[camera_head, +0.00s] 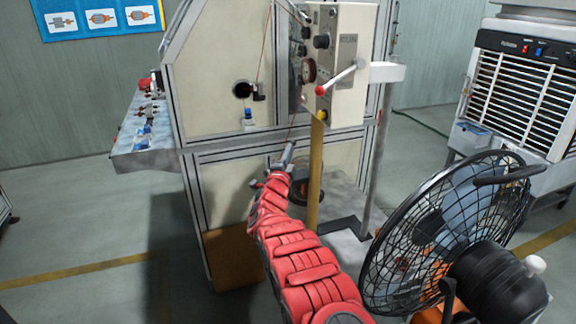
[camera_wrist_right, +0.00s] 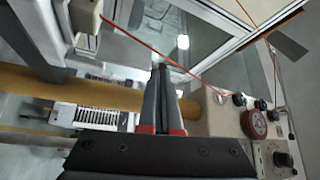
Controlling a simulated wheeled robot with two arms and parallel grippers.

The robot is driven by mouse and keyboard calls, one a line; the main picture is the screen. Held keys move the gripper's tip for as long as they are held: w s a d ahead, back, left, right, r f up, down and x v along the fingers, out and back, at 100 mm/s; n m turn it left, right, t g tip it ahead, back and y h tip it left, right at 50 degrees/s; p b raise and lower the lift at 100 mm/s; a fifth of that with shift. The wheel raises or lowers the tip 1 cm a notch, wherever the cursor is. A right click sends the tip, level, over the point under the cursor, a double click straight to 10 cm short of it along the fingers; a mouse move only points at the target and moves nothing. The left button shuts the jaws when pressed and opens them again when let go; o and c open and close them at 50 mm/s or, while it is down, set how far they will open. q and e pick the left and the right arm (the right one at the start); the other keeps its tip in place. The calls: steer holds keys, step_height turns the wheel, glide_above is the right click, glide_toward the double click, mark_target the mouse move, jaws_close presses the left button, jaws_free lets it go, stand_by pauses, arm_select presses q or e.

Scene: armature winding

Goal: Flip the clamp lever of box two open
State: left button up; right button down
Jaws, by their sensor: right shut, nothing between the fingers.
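A cream box (camera_head: 350,60) with dark knobs and a dial sits on a yellow post at the machine. No number is readable on it, so I cannot tell if it is box two. A pale lever (camera_head: 345,75) with a red ball end (camera_head: 321,90) sticks out from its side, tilted down to the left. My right gripper (camera_head: 289,150) is shut and empty, below and left of the box, apart from the lever. In the right wrist view the fingers (camera_wrist_right: 159,95) are together, with a knobbed panel (camera_wrist_right: 225,115) to their right. My left gripper is not in view.
An orange-red wire (camera_head: 264,50) runs down the machine front toward the gripper. The yellow post (camera_head: 315,175) stands just right of the gripper. A black caged fan (camera_head: 450,220) stands at lower right. The framed cabinet (camera_head: 215,75) is behind. A side bench (camera_head: 150,135) is at left.

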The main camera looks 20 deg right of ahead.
stand_by(0.4)
steer(key=shift+d+b, duration=0.35)
steer(key=shift+d, duration=0.8)
